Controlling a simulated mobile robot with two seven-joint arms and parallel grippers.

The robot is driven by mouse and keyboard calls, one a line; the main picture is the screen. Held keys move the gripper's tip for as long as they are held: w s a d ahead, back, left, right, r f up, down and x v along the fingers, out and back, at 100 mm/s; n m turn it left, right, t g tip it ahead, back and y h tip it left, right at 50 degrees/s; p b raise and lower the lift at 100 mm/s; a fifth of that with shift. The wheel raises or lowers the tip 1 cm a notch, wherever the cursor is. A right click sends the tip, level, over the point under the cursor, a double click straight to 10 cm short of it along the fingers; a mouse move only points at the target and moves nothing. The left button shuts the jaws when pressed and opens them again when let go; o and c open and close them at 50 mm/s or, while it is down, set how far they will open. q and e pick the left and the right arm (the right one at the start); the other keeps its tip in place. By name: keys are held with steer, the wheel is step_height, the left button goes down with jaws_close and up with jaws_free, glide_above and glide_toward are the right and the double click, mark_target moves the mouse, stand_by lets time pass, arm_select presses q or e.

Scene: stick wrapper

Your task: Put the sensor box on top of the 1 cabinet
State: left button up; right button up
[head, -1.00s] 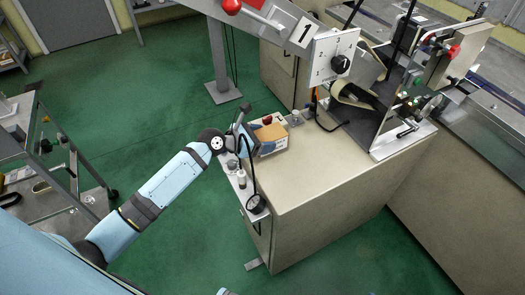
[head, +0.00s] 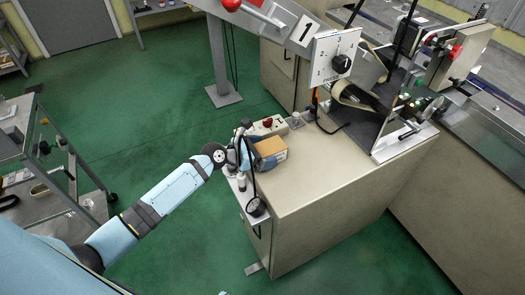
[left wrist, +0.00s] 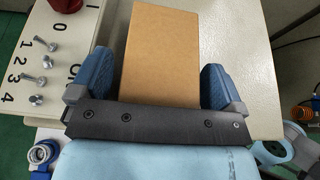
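The sensor box (head: 271,151), a brown cardboard box, is at the left end of the beige cabinet top (head: 330,170). In the head view my left gripper (head: 250,153) comes in from the left. Whether the box touches the cabinet top or hangs just above it, I cannot tell. A plate marked 1 (head: 303,31) is on a sloped metal beam behind. My right gripper is not in view.
A control panel with a red button (head: 267,122) lies just behind the box. A machine with a dial plate (head: 335,58) stands at the cabinet's back right. The front cabinet top is clear.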

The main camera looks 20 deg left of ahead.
arm_select(q)
steer(key=shift+r, duration=0.2)
steer(key=p+v, duration=0.1)
steer(key=v, duration=1.1)
